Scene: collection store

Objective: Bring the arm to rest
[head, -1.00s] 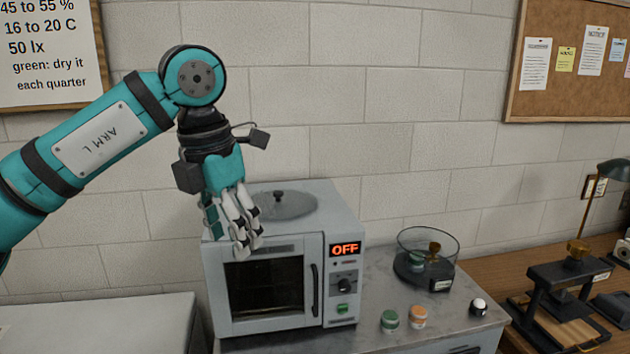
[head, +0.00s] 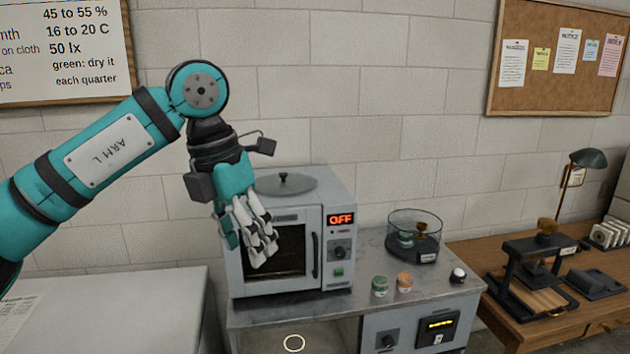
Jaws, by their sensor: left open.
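My left arm, labelled "ARM L", comes in from the left of the head view. Its gripper (head: 262,250) hangs fingers down in front of the left part of a grey oven (head: 335,268). The gripper is open and I see nothing between its fingers. The fingers hide part of the oven's dark door window; whether they touch the door I cannot tell. The oven display reads "OFF" and its door looks shut. My right gripper is not in view.
The oven stands on a grey cabinet (head: 300,311). A wooden desk with a black press (head: 530,262) is at right. A pale surface (head: 150,300) is at left.

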